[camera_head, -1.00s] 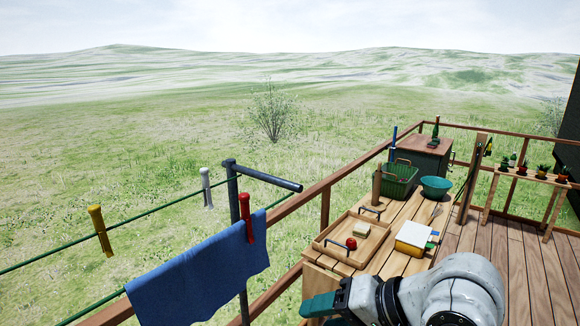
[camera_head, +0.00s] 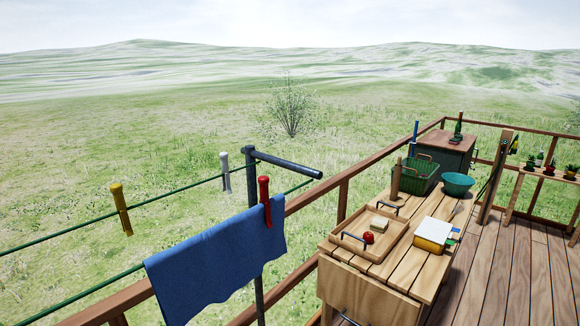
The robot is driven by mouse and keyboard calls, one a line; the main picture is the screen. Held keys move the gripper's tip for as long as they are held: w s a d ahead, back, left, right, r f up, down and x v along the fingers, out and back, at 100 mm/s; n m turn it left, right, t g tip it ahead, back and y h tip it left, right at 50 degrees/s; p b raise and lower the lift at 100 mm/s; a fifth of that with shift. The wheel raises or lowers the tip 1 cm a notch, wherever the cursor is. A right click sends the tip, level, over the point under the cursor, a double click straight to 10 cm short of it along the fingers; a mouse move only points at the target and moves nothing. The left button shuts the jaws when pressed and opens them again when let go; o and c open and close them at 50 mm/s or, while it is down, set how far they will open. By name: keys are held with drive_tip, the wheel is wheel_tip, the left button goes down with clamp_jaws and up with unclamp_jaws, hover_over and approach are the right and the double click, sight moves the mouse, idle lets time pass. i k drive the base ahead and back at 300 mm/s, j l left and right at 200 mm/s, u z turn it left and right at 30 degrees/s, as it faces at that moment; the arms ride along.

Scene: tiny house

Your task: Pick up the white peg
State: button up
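The white peg (camera_head: 225,172) is clipped upright on the far green clothesline, just left of the dark metal post. A yellow peg (camera_head: 121,208) sits on the same line farther left. A red peg (camera_head: 265,200) is clipped at the top right corner of a blue cloth (camera_head: 215,265), which hangs on the nearer line. My gripper is out of view.
The dark post with its crossbar (camera_head: 285,163) stands beside the wooden railing (camera_head: 343,200). To the right, a wooden bench (camera_head: 375,280) holds a tray (camera_head: 350,242), a green basket (camera_head: 430,178) and a teal bowl (camera_head: 457,184). Deck floor (camera_head: 500,270) is clear at the right.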

sight(226, 175)
drive_tip(key=u, duration=1.15)
drive_tip(key=i+l+u, duration=0.1)
drive_tip(key=u, duration=0.45)
drive_tip(key=l+u, duration=0.1)
drive_tip(key=u, duration=1.05)
drive_tip(key=l+u, duration=0.1)
drive_tip(key=u, duration=1.05)
drive_tip(key=l+u, duration=0.1)
drive_tip(key=u, duration=0.5)
drive_tip(key=k, duration=0.45)
drive_tip(key=k+z, duration=0.2)
drive_tip(key=z, duration=0.2)
drive_tip(key=k+z, duration=0.15)
drive_tip(key=z, duration=0.25)
drive_tip(key=k+l+z, duration=0.15)
drive_tip(key=z, duration=0.3)
